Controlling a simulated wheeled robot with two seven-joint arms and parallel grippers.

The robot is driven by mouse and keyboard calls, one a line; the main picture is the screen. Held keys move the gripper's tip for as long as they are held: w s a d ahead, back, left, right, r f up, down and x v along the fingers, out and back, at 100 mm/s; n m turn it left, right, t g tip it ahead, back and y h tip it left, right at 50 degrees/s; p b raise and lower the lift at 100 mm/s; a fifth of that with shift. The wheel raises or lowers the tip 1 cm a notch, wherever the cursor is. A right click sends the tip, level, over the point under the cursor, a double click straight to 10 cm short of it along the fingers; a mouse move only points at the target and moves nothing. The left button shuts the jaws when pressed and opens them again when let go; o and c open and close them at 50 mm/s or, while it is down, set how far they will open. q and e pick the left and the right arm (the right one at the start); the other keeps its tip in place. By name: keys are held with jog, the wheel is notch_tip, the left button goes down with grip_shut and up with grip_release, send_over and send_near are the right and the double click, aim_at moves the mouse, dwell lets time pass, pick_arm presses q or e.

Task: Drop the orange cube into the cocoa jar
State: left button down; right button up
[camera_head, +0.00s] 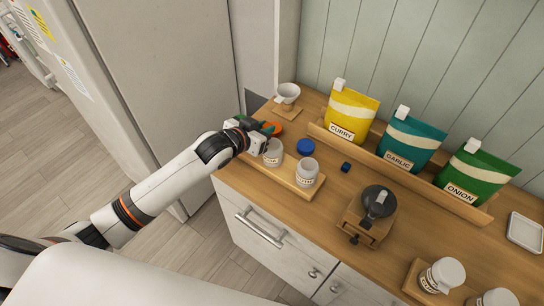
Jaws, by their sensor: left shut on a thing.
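My left gripper (264,138) is shut at the back left of the counter, just above and behind a white jar (273,154). A second open white jar (307,170) stands to the right on the same wooden tray (291,181). Both jar labels are too small to read, so I cannot tell which is cocoa. My right gripper is out of view.
A grinder (371,212) stands to the right. Curry (350,113), garlic (408,143) and onion (474,177) bags line the back.

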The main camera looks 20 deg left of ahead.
pick_arm(q)
jog(key=c, duration=1.2)
grip_release()
jog(key=shift+r, duration=0.1)
jog(key=b+v, duration=0.2)
jog(key=v, duration=1)
